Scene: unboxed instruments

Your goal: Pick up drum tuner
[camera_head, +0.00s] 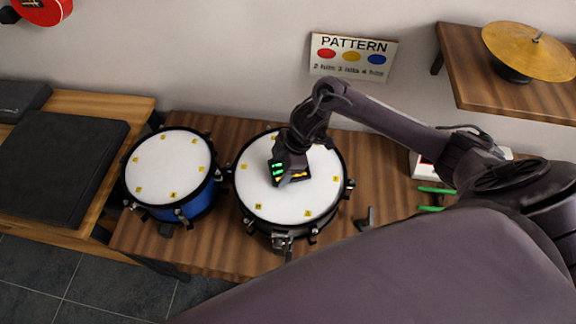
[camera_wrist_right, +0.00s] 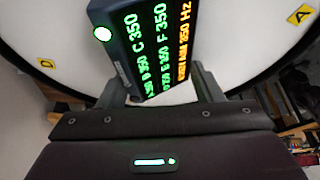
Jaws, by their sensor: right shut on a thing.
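The drum tuner (camera_head: 277,173) is a small dark box with lit green and orange readouts. It is over the white head of the right drum (camera_head: 318,196); I cannot tell whether it touches the head. My right gripper (camera_head: 291,177) is shut on it from above. In the right wrist view the drum tuner (camera_wrist_right: 150,45) stands tilted between the fingers of my right gripper (camera_wrist_right: 165,92), its display facing the camera. My left gripper is not in view.
A blue drum (camera_head: 170,168) stands to the left on the same wooden table (camera_head: 230,258). A white device (camera_head: 425,165) and green sticks (camera_head: 432,198) lie at the right, partly behind my arm. A shelf (camera_head: 500,95) with a cymbal (camera_head: 530,50) is at upper right.

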